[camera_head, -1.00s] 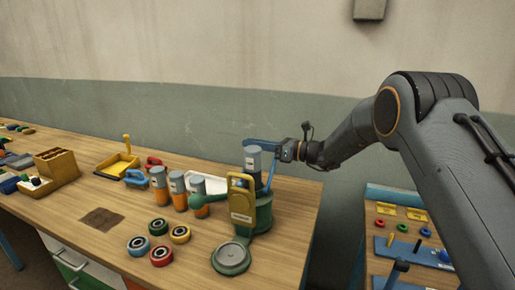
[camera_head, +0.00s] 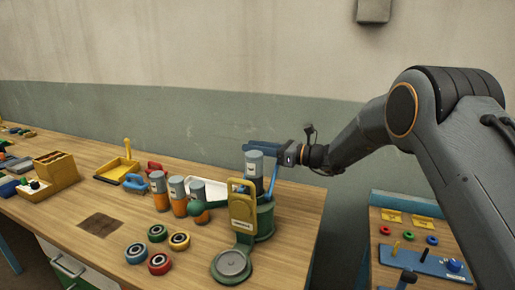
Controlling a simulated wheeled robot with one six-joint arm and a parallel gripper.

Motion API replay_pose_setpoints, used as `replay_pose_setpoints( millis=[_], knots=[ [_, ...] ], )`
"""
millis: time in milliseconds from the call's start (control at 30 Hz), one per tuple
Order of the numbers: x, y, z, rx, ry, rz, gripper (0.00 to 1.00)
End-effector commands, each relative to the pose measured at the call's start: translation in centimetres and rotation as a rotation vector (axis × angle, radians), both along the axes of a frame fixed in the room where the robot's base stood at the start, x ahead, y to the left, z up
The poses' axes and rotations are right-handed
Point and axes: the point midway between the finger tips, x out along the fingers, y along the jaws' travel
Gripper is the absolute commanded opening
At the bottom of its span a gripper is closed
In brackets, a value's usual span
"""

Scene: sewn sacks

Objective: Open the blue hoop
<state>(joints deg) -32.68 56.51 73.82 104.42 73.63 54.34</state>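A blue bar (camera_head: 262,146) runs level behind the top of a grey canister (camera_head: 254,166), and a slanted blue strip (camera_head: 273,174) drops along the canister's right side. I cannot tell whether these are parts of a hoop or of my gripper. My gripper (camera_head: 282,151) is at their right end, close behind the canister. Its fingertips are not clear, so I cannot see whether it is open or holding anything. The canister stands in a green device (camera_head: 265,219) with a yellow front plate (camera_head: 242,212) and a round grey pad (camera_head: 231,264).
Several orange-and-grey cylinders (camera_head: 178,195) stand left of the device, near a blue handle-shaped piece (camera_head: 135,183). Several coloured rings (camera_head: 158,233) lie in front. A yellow tray (camera_head: 117,170) is farther back. Another table (camera_head: 375,218) with small parts is at right. Bare wood lies at front.

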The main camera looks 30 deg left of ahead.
Motion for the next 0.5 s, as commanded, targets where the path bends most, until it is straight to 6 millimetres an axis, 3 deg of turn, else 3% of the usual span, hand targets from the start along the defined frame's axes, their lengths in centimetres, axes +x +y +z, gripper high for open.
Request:
replay_pose_setpoints(
  millis=[367, 500],
  knots=[
    [0.0, -0.1, 0.0, 0.0, 0.001, 0.001, 0.29],
    [0.3, -1.2, -0.1, 0.0, 0.001, -0.001, 0.29]
  ],
)
